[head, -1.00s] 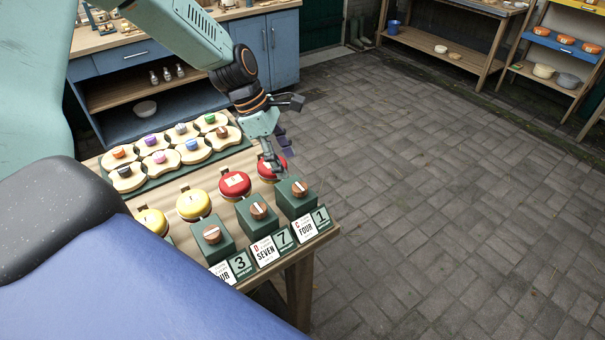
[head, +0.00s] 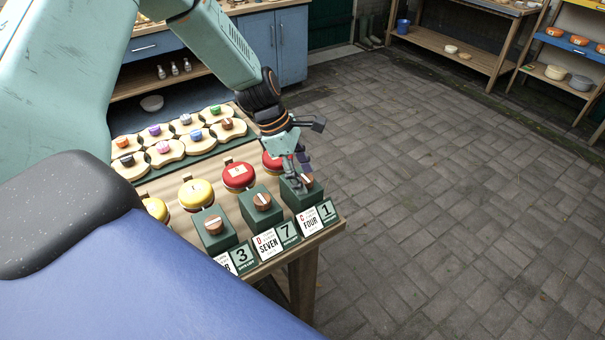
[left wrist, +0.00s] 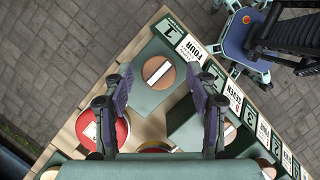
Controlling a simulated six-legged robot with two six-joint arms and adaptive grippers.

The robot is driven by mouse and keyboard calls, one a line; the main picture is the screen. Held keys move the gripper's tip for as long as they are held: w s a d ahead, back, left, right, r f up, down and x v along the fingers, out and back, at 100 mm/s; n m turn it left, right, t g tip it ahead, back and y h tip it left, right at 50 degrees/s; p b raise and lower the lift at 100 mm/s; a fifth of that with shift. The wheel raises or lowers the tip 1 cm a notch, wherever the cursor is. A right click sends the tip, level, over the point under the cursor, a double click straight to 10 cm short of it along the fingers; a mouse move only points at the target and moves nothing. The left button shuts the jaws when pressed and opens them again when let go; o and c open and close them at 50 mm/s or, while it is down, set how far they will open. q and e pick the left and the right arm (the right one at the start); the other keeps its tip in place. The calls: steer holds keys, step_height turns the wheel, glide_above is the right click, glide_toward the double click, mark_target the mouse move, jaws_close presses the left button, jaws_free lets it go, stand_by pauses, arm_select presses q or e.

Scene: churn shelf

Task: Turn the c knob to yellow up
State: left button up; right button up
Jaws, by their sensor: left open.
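The c knob (head: 307,181) is a round brown wooden knob with a pale bar across it. It sits on the rightmost green block (head: 309,198), above the card marked C FOUR (head: 309,221). In the left wrist view the c knob (left wrist: 153,79) lies between the two fingers, which do not touch it there. My left gripper (head: 300,189) is open and points down over this block, partly hiding the knob. The disc behind this block (head: 269,161) shows red on top and is partly hidden by the gripper. My right gripper is not in view.
Beside it, a red disc (head: 238,176) and a yellow disc (head: 196,193) stand behind similar knobs (head: 262,201). A board of cream pieces with coloured pegs (head: 163,148) lies farther back. The table's right edge is close to the gripper. Paved floor (head: 440,190) is open beyond.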

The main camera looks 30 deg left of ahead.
arm_select(q)
steer(key=shift+a, duration=0.15)
steer(key=shift+c, duration=0.8)
steer(key=shift+w+d, duration=0.15)
steer(key=shift+d, duration=0.25)
steer(key=c, duration=0.4)
steer(key=shift+a, duration=0.2)
steer(key=c, duration=0.6)
